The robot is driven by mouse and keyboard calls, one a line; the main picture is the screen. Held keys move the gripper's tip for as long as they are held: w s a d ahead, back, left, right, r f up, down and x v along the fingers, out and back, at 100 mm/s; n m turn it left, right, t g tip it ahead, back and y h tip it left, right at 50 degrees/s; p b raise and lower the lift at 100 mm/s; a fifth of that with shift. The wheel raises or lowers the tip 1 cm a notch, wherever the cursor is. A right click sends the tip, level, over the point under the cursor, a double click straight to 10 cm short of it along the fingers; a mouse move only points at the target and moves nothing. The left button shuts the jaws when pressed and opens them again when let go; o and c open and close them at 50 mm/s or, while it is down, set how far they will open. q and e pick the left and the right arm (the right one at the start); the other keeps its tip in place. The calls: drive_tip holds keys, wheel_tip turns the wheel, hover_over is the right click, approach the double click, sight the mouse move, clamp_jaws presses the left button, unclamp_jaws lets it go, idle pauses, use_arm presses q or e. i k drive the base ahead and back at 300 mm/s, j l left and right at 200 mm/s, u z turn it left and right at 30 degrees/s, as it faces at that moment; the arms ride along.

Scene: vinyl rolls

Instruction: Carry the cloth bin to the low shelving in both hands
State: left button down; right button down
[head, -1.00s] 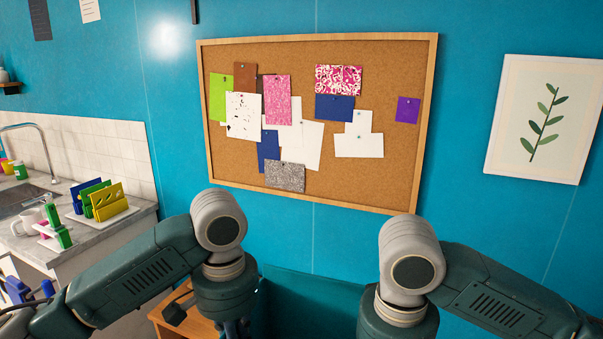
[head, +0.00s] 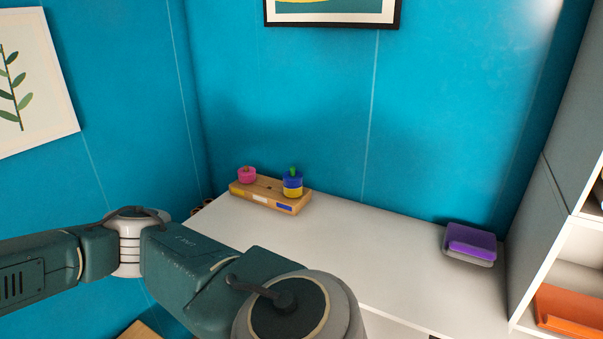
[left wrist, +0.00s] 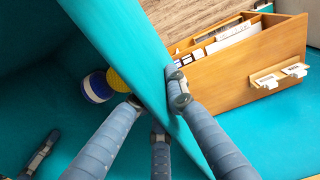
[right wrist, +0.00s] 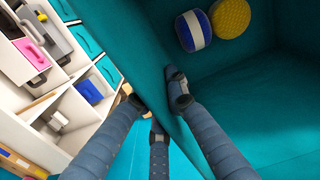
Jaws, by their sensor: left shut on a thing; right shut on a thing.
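The teal cloth bin shows in the left wrist view (left wrist: 128,35) and the right wrist view (right wrist: 262,100), with its wall running between the fingers in both. My left gripper (left wrist: 157,98) is shut on one wall and my right gripper (right wrist: 157,98) is shut on another. A blue-and-white roll (right wrist: 193,31) and a yellow textured roll (right wrist: 230,18) lie inside the bin. White shelving (right wrist: 75,108) with open compartments stands beyond the bin in the right wrist view; I cannot tell its height. The head view shows neither the bin nor the grippers.
A wooden card box (left wrist: 240,62) stands near the bin in the left wrist view.

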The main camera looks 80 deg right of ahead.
sight(360, 263)
drive_tip(key=i+j+z, duration=0.15)
drive_tip(key=i, duration=0.3)
drive_tip(key=i+j+z, duration=0.2)
drive_tip(key=i, duration=0.25)
drive_tip(key=j+z, duration=0.1)
drive_tip(key=z, duration=4)
drive_tip(key=i+j, duration=0.25)
drive_tip(key=j, duration=0.15)
drive_tip(key=i+j+z, duration=0.1)
drive_tip(key=i+j, duration=0.15)
drive_tip(key=j, duration=0.15)
drive_tip(key=i+j, duration=0.25)
drive_tip(key=j, duration=0.15)
drive_tip(key=i+j+z, duration=0.1)
drive_tip(key=i+j, duration=0.15)
drive_tip(key=j, duration=0.2)
